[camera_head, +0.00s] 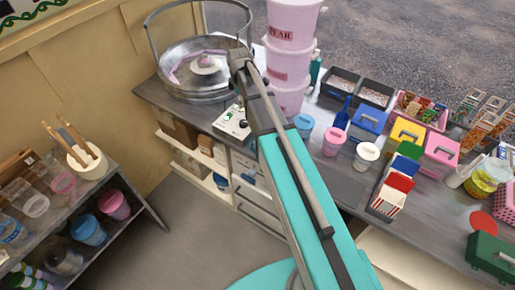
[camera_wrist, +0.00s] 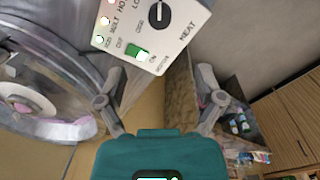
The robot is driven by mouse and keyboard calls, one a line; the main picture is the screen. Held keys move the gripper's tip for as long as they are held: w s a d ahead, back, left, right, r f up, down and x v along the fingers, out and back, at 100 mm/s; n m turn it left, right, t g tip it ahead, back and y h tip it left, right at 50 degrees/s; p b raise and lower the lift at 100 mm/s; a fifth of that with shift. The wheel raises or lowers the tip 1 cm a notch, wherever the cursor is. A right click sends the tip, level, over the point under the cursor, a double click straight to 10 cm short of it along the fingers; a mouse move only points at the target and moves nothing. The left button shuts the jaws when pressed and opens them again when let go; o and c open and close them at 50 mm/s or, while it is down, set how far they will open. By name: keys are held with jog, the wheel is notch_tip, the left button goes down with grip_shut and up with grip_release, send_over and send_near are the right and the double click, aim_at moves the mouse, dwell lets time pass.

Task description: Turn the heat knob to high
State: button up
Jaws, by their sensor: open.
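The heat knob (camera_wrist: 159,12) is black and round with a pale pointer line, on a white control box (camera_wrist: 178,32) at the top of the wrist view. "HEAT" is printed beside it and part of "LOW" shows; which setting it points to I cannot tell. A lit green switch (camera_wrist: 138,53) sits below it. In the head view the box (camera_head: 231,122) stands on the counter in front of the floss machine's bowl (camera_head: 190,88). My gripper (camera_wrist: 160,82) is open and empty, its fingers apart and below the knob in the picture.
Pink stacked tubs (camera_head: 290,62) stand close right of my arm. The metal bowl (camera_wrist: 50,115) lies left of my gripper in the wrist view. Lidded pots and a blue scoop (camera_head: 343,113) stand on the counter to the right. A jar shelf (camera_head: 60,215) is at left.

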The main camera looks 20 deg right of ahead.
jog(key=s+f+m+b, duration=0.2)
jog(key=s+m, duration=0.5)
jog(key=s, duration=0.4)
jog(key=s+f+m+b, duration=0.3)
jog(key=s+m, duration=0.4)
jog(key=s, duration=0.4)
jog(key=shift+f+m+g+b, duration=0.3)
jog(key=shift+f+m+b, duration=0.1)
jog(key=shift+b, duration=0.2)
jog(key=shift+s, duration=0.1)
